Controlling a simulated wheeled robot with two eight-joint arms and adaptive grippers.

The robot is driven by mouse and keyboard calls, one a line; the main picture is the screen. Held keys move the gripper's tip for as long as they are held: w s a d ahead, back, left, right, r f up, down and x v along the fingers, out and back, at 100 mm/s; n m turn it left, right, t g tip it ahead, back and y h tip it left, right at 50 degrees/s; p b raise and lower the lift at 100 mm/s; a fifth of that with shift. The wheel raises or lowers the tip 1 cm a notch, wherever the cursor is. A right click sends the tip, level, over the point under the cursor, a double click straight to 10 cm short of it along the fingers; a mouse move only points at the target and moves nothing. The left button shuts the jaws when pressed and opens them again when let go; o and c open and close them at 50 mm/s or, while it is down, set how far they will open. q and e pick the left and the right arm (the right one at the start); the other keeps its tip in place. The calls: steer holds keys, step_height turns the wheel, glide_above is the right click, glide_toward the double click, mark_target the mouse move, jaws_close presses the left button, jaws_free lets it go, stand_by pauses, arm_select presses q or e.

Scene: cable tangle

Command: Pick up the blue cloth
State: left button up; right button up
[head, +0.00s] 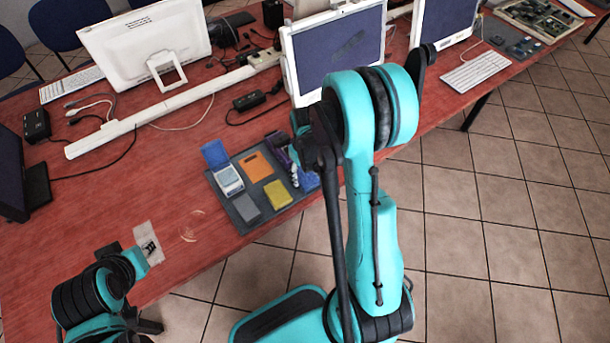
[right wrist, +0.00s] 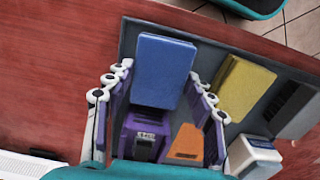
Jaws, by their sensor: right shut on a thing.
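The blue cloth (right wrist: 163,70) shows in the right wrist view as a flat blue rectangle between the fingers of my right gripper (right wrist: 160,80). The gripper is shut on it. In the head view a small part of the cloth (head: 309,182) shows at the right end of the grey tray (head: 242,226), next to my right gripper (head: 296,173); my right arm hides much of it. I cannot tell whether the cloth is clear of the tray.
On the tray are an orange block (head: 255,166), a yellow block (head: 278,194), a grey block (head: 245,208) and a blue-lidded white box (head: 229,179). A purple device (right wrist: 145,138) sits by the gripper. Monitors and cables stand behind. The red table (head: 110,220) is mostly clear left of the tray.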

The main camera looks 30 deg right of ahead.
mark_target(305, 176)
step_height(305, 176, up, 5)
steer(key=shift+f+p, duration=0.1)
steer(key=shift+p, duration=1.05)
steer(key=s+a+r+p, duration=0.3)
steer(key=s+a+r, duration=0.3)
steer(key=a, duration=0.4)
